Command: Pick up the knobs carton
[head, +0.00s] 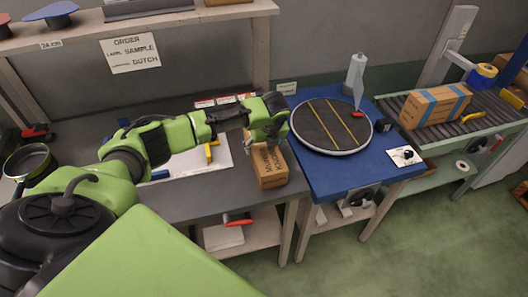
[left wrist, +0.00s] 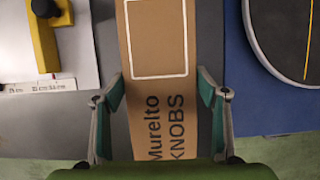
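The brown knobs carton (head: 268,170) sits on the grey bench near its right edge, beside the blue table. In the left wrist view the carton (left wrist: 160,100) carries the words "Murelto KNOBS" and a white-outlined label area. My left gripper (head: 267,132) is over the carton, pointing down. In the left wrist view its two fingers (left wrist: 160,96) are spread, one on each side of the carton. I cannot tell whether they touch its sides. My right gripper is not in view.
A round dark turntable (head: 318,126) with yellow lines stands on the blue table (head: 325,180) just right of the carton. A taped box (head: 433,105) stands on the roller conveyor. A white sheet with a yellow tool (head: 211,152) lies left of the carton. A shelf spans the back.

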